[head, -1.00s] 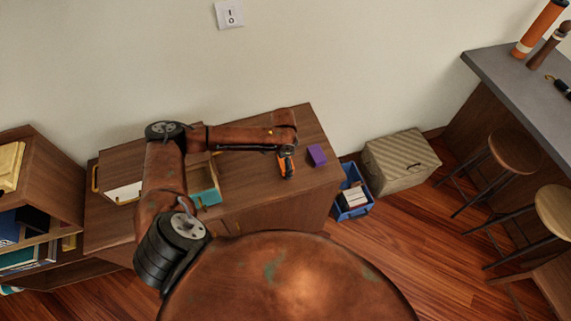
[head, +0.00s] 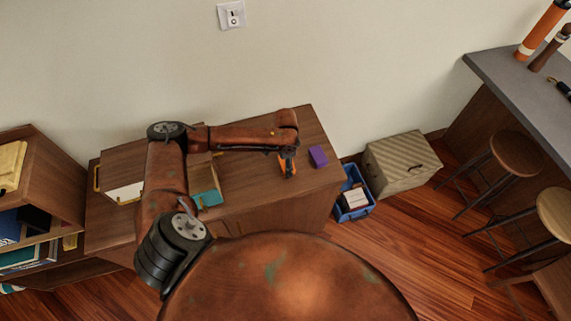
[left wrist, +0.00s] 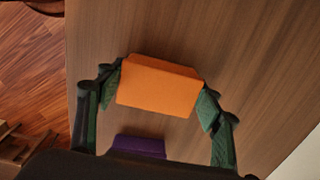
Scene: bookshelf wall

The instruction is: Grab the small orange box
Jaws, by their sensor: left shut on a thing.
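The small orange box (left wrist: 158,86) is between the two green-padded fingers of my left gripper (left wrist: 160,100) in the left wrist view. The gripper is shut on it, one finger at each side. In the head view my left gripper (head: 288,166) points down over the right part of the brown cabinet top, and only a strip of the orange box (head: 283,163) shows behind it. I cannot tell whether the box touches the cabinet top. My right gripper is not in view.
A purple box (head: 318,156) sits on the cabinet top (head: 245,180), right of my gripper. A teal thing (head: 206,192) is at its front edge. A blue bin (head: 352,200) and a woven chest (head: 400,165) stand on the floor to the right. Stools stand by a grey counter (head: 515,85).

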